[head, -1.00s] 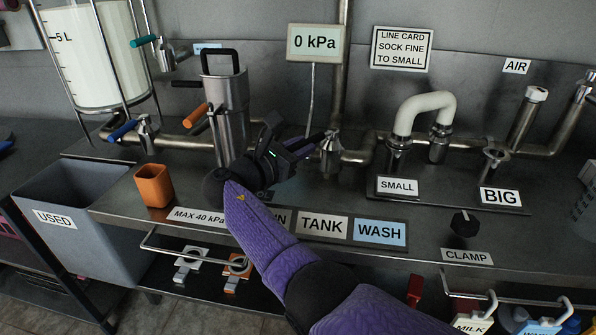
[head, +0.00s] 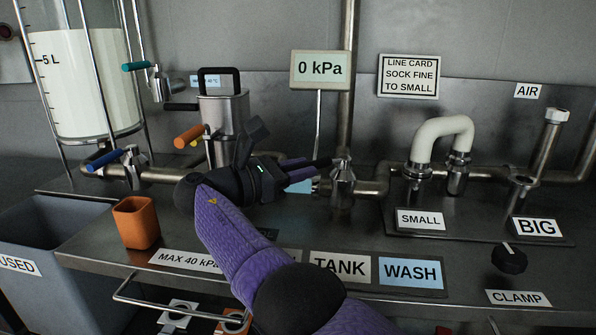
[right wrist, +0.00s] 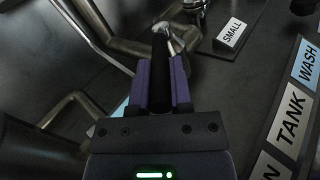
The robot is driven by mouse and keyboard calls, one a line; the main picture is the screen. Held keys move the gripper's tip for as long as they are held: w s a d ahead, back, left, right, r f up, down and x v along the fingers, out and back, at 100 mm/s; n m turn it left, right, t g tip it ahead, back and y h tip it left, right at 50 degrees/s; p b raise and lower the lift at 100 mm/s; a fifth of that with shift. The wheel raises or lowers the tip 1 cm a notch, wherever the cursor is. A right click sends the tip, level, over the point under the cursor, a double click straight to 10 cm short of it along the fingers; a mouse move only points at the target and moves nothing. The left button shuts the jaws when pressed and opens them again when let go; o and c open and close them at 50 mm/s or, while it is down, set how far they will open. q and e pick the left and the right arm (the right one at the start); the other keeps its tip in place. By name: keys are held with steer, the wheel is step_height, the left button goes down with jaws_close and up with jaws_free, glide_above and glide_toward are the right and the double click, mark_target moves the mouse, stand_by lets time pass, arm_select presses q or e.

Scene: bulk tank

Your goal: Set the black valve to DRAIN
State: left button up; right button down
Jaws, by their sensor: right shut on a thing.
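The black valve's metal body (head: 342,186) sits on the pipe behind the counter, below the 0 kPa sign. My right gripper (head: 318,165) reaches it from the left in the head view. In the right wrist view its two purple fingers are closed on either side of the black handle (right wrist: 160,75), which points from the metal valve body toward the gripper. On the front label strip, TANK (head: 340,267) and WASH (head: 411,272) are readable. The label to their left is mostly hidden by my right arm; only its last letter, N (right wrist: 270,166), shows in the right wrist view. My left gripper is out of view.
An orange cup (head: 136,222) stands on the counter at left, near blue (head: 104,159) and orange (head: 188,136) valve handles. A steel canister (head: 223,120) stands behind my right gripper. A white U-shaped hose (head: 441,132) and a CLAMP knob (head: 509,258) are at right.

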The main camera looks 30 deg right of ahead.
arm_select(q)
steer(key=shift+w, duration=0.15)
arm_select(e)
steer(key=c, duration=0.5)
jaws_free()
steer(key=shift+c, duration=0.2)
steer(key=shift+a, duration=0.1)
arm_select(q)
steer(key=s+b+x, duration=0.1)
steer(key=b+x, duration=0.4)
steer(key=b, duration=0.1)
arm_select(e)
steer(key=a, duration=0.2)
steer(key=a+f, duration=0.1)
steer(key=a, duration=0.4)
steer(key=shift+w+f, duration=0.1)
steer(key=shift+f, duration=0.3)
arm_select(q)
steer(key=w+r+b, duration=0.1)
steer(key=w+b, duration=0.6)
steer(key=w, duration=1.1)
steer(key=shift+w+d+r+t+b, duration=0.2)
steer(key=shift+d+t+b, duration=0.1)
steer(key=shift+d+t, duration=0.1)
arm_select(e)
steer(key=a+r, duration=0.1)
steer(key=a, duration=0.1)
steer(key=shift+s+a+r, duration=0.3)
steer(key=shift+r, duration=0.05)
